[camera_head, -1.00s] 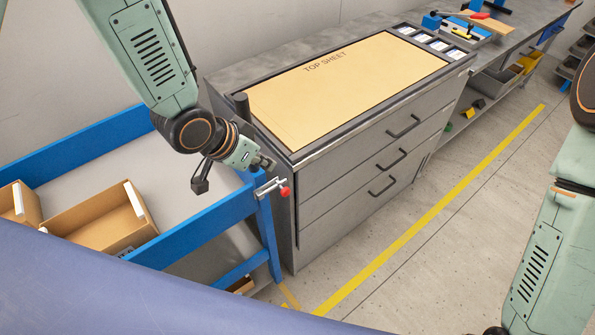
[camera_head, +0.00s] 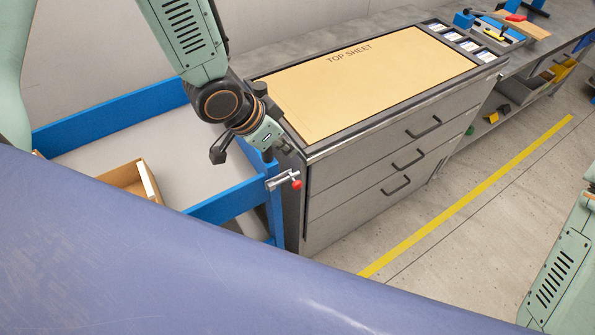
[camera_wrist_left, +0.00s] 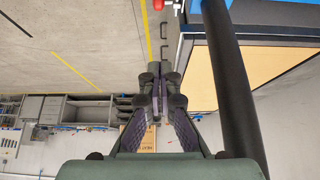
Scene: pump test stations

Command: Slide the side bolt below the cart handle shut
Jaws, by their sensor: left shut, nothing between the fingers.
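The side bolt (camera_head: 281,180) is a silver bar with a red knob (camera_head: 297,185), on the blue corner post of the cart (camera_head: 232,203). Its red knob also shows at the top edge of the left wrist view (camera_wrist_left: 158,4). My left gripper (camera_head: 284,148) is shut and empty, just above the bolt and apart from it. Its closed fingers show in the left wrist view (camera_wrist_left: 157,90). A black bar, seemingly the cart handle (camera_wrist_left: 232,80), runs beside them and is mostly hidden by my arm in the head view. My right gripper is out of view.
A grey drawer cabinet (camera_head: 345,205) with a tan top sheet (camera_head: 370,80) stands close beside the cart's corner. An open carton (camera_head: 125,178) sits on the cart. Open floor with a yellow line (camera_head: 465,200) lies to the right.

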